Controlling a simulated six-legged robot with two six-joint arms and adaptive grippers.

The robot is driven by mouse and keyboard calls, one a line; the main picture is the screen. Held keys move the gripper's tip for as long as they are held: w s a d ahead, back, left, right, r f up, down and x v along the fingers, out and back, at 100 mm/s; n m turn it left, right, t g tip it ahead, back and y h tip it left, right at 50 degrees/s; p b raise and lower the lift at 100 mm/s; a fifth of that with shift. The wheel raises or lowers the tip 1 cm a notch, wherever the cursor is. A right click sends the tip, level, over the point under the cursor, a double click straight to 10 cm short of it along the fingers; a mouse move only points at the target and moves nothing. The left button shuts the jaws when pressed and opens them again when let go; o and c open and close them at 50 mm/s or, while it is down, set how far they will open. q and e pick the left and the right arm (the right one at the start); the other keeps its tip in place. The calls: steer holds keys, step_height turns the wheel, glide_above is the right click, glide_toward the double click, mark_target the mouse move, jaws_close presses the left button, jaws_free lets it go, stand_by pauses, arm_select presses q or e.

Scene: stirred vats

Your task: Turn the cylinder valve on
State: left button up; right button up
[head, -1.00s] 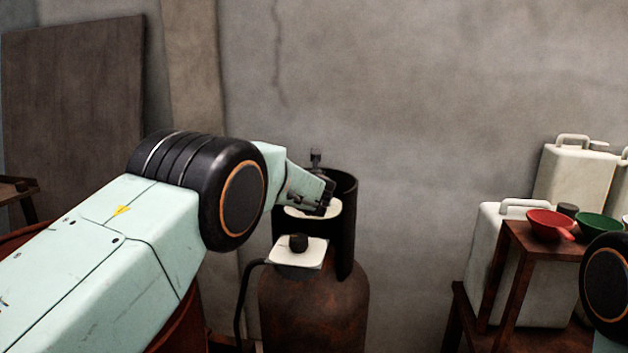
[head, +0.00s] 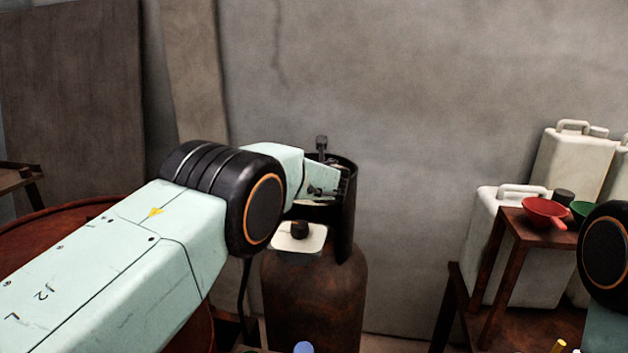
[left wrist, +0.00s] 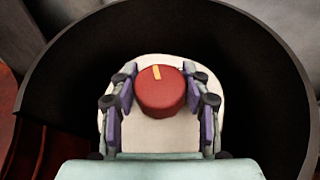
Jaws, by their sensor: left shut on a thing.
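The rusty gas cylinder (head: 315,300) stands upright against the wall, with a dark open collar (head: 347,215) around its top. The valve knob (left wrist: 161,98) is round and red, with a yellow mark near the top of its face, over a white plate (left wrist: 160,132) inside the collar. My left gripper (left wrist: 158,84) is shut on the knob, one finger on each side. In the head view, my left gripper (head: 338,185) reaches into the collar from the left and hides the knob. My right gripper is out of view.
To the right, a wooden stand (head: 520,226) holds red (head: 545,211) and green (head: 581,210) funnels, beside white jugs (head: 575,165). Bare wall lies between.

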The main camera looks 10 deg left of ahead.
arm_select(q)
steer(key=shift+s+d+f, duration=0.1)
steer(key=shift+s+f, duration=0.05)
steer(key=shift+f, duration=0.35)
steer(key=o, duration=1.2)
steer(key=shift+r, duration=0.35)
steer(key=shift+c, duration=0.2)
steer(key=shift+r, duration=0.3)
step_height(320, 180, up, 9)
steer(key=shift+r, duration=0.2)
